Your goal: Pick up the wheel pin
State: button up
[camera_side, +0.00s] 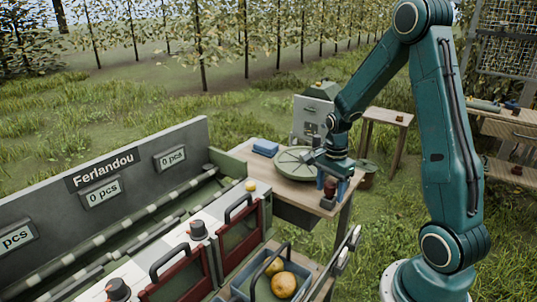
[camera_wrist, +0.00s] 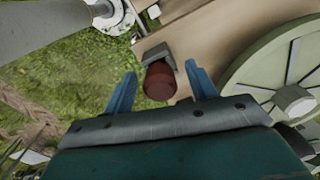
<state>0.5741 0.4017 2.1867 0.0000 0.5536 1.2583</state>
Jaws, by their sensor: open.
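The wheel pin, a dark red cylinder (camera_wrist: 158,82), stands at the table's edge in the wrist view, against a small grey bracket (camera_wrist: 156,53). My gripper (camera_wrist: 162,74) is open, with one blue finger on each side of the red pin and a visible gap to each finger. In the side view my gripper (camera_side: 331,186) points down at the right end of the small table, and the dark red pin (camera_side: 329,188) shows between the blue fingers. The pin's lower end is hidden.
A pale green spoked wheel (camera_side: 293,163) lies on the table just left of my gripper; it also fills the right of the wrist view (camera_wrist: 285,70). A blue box (camera_side: 265,147) and a grey machine (camera_side: 312,118) stand beyond.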

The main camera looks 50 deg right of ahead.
jog(key=shift+c, duration=0.5)
jog(key=c, duration=1)
jog(key=shift+r, duration=0.1)
notch_tip(320, 180, up, 20)
jog(key=shift+f, duration=0.2)
dwell(0.3)
jog(key=shift+f, duration=7)
